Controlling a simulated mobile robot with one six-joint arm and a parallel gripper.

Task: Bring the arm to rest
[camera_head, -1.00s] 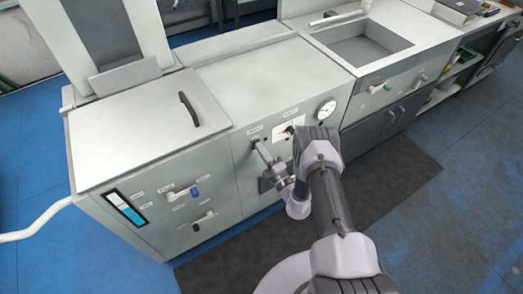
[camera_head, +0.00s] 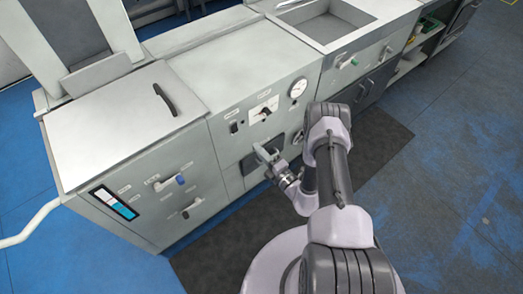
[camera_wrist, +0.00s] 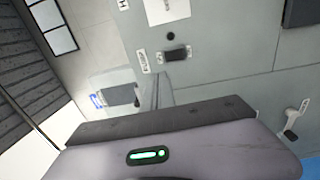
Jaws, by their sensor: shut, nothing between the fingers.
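My gripper (camera_head: 263,152) is in front of the grey cabinet's (camera_head: 228,160) front panel in the head view, close to a dark rectangular window. Its fingers look shut and hold nothing. My arm reaches up from the lower right of the head view and is bent at the elbow. In the wrist view, the grey panel with a black switch (camera_wrist: 175,53) fills the upper part, and my own arm housing covers the bottom. Whether my gripper touches the panel cannot be told.
A sink (camera_head: 328,22) is set into the counter at the upper right. A dark mat (camera_head: 375,150) lies on the blue floor (camera_head: 450,200), which is open at the right.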

